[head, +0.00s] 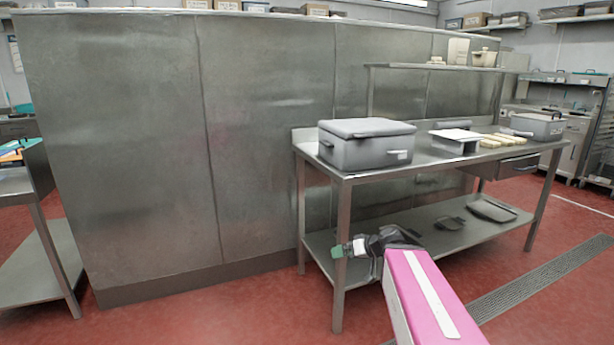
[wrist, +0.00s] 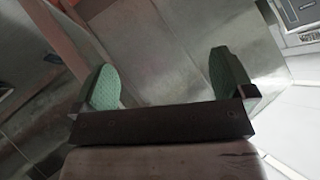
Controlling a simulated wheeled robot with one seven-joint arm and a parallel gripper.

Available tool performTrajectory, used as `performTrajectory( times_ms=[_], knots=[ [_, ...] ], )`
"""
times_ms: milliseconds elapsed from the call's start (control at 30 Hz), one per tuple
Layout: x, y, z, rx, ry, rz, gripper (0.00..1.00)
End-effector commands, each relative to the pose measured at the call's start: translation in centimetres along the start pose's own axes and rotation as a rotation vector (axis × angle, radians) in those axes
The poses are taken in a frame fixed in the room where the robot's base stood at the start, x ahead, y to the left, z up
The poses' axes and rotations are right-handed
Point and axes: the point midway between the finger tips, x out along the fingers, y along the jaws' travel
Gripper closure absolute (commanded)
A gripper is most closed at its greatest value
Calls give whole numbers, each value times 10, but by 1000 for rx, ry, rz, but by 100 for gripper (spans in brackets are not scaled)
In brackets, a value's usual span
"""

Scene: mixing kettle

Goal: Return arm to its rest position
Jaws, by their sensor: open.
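My pink arm reaches up from the bottom of the head view, in front of the steel table. My gripper (head: 347,250) is at the end of the arm, near the table's front left leg and below the tabletop. In the wrist view my gripper (wrist: 162,85) has its two green pads wide apart with nothing between them. I cannot tell from this view whether the gripper touches the leg.
The steel table (head: 340,178) holds a grey lidded box (head: 365,150), a white-topped stand (head: 456,141) and another grey container (head: 538,125). Dark items lie on its lower shelf. A tall steel partition (head: 120,140) stands behind. Red floor is open at left front.

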Motion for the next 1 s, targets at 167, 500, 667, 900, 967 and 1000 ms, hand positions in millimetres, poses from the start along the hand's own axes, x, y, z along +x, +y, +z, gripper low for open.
performTrajectory(
  times_ms=[167,500,667,900,967,1000],
  knots=[
    [19,13,62,153,-285,149,0],
    [10,46,145,366,-626,585,0],
    [2,54,156,399,-668,709,0],
    [0,56,158,407,-675,738,0],
    [0,56,158,407,-674,738,0],
    [0,56,158,407,-674,737,0]
  ],
)
